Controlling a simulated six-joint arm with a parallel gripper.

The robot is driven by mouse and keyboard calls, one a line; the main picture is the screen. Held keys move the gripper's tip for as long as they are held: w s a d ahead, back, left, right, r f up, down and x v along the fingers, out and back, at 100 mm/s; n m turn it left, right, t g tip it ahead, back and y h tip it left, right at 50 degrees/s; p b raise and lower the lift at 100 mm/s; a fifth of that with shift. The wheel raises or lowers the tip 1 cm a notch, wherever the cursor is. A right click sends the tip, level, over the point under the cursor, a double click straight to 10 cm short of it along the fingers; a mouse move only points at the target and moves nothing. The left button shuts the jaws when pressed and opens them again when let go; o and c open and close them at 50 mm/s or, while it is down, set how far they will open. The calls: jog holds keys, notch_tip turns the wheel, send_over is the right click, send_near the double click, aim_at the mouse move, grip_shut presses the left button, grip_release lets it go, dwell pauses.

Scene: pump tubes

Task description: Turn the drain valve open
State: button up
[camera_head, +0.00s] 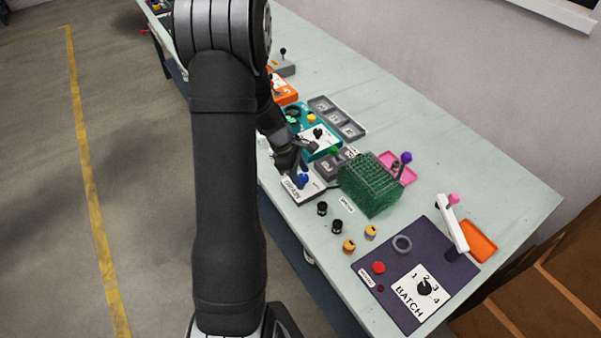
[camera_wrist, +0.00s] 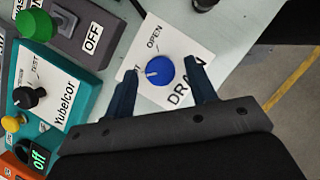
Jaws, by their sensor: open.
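The drain valve is a round blue knob (camera_wrist: 160,71) with a white pointer line on a white plate (camera_wrist: 188,50) lettered DRAIN and OPEN; a second position label is partly hidden by a finger. In the wrist view the pointer line lies on the knob's left side, toward the partly hidden label and away from OPEN. My gripper (camera_wrist: 163,88) is open, with one dark blue finger on each side of the knob and gaps showing between. In the head view the blue knob (camera_head: 303,179) shows just below my gripper (camera_head: 297,165). I cannot tell whether the fingers reach knob height.
A teal Yubelcor box (camera_wrist: 62,100) with a black knob and a grey box with a green knob (camera_wrist: 35,25) stand close by. A green wire rack (camera_head: 370,185) is right of the drain plate. Black caps (camera_head: 337,226) and a dark BATCH panel (camera_head: 405,275) lie nearer the front.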

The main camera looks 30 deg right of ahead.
jog(key=c, duration=0.9)
jog(key=shift+c, duration=0.2)
jog(key=shift+m, duration=0.3)
jog(key=m, duration=0.2)
jog(key=m+g+y, duration=0.1)
jog(key=shift+d+m, duration=0.2)
jog(key=shift+m, duration=0.2)
jog(key=m+y, duration=0.2)
jog(key=m, duration=0.2)
jog(key=shift+w+d+m, duration=0.1)
jog(key=shift+d+m, duration=0.05)
jog(key=shift+m, duration=0.15)
jog(key=m+y, duration=0.2)
jog(key=m, duration=0.2)
jog(key=shift+d, duration=0.15)
jog(key=shift+d+m+t+y, duration=0.1)
jog(key=shift+m+t+y, duration=0.2)
jog(key=shift+m, duration=0.9)
jog(key=shift+m+t+y, duration=0.2)
jog(key=shift+m+y, duration=0.2)
jog(key=shift+m, duration=0.8)
